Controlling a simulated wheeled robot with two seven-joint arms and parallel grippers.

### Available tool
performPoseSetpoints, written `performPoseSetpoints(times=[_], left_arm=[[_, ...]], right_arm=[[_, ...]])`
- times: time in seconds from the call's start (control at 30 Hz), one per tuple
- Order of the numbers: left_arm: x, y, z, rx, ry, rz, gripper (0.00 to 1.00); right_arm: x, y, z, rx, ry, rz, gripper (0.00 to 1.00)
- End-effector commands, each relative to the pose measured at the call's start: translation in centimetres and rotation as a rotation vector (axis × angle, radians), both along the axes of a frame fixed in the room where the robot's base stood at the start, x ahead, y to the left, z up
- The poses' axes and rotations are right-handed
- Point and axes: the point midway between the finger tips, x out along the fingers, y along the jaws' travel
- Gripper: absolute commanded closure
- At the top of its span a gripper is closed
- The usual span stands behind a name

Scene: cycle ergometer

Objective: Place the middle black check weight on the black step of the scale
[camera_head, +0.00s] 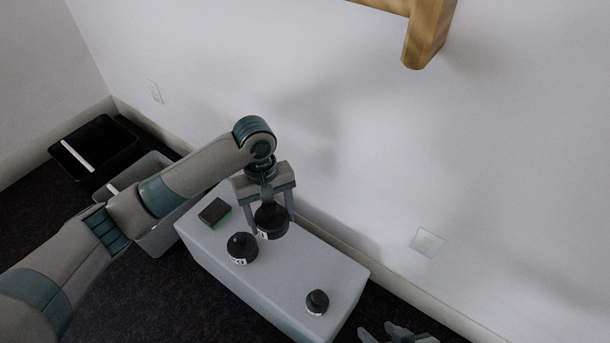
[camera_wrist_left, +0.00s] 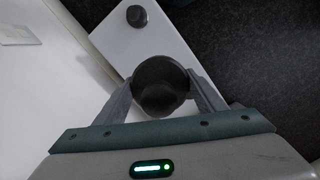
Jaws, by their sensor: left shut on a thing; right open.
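My left gripper (camera_head: 270,220) is shut on a black check weight (camera_head: 272,224), which looks the largest of the three in the head view. The held weight (camera_wrist_left: 160,85) sits between both fingers in the left wrist view. I cannot tell whether it touches the surface below. A second black weight (camera_head: 242,249) with a white label stands just to its lower left. A small black weight (camera_head: 317,302) stands apart near the right end of the box; a weight (camera_wrist_left: 136,15) also shows in the left wrist view. My right gripper (camera_head: 398,333) is open and empty at the bottom edge.
The weights are on or over a long pale grey box (camera_head: 275,277) by the wall. A small black block with a green edge (camera_head: 214,211) lies at its left end; I cannot tell if it belongs to the scale. A grey bin (camera_head: 157,240) and a black bin (camera_head: 97,150) stand left.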

Motion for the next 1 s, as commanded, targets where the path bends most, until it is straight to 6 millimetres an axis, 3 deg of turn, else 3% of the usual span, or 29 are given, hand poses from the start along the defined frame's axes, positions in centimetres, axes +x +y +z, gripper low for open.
performPoseSetpoints(times=[0.03,0.43,0.8,1.0], left_arm=[[0.7,0.5,1.4,-0.001,-0.01,-0.023,0.99],[2.4,4.6,8.5,0.009,-0.003,-0.21,0.99],[2.8,8.2,15.1,0.01,0.012,-0.368,0.99],[2.7,9.4,17.6,0.008,0.02,-0.428,0.99]], right_arm=[[0.0,0.0,0.1,0.0,0.0,0.0,0.56],[0.0,0.0,0.0,0.0,0.0,0.0,0.56],[0.0,0.0,0.0,-0.001,0.0,-0.001,0.56],[0.0,0.0,0.0,-0.001,0.0,-0.001,0.56]])
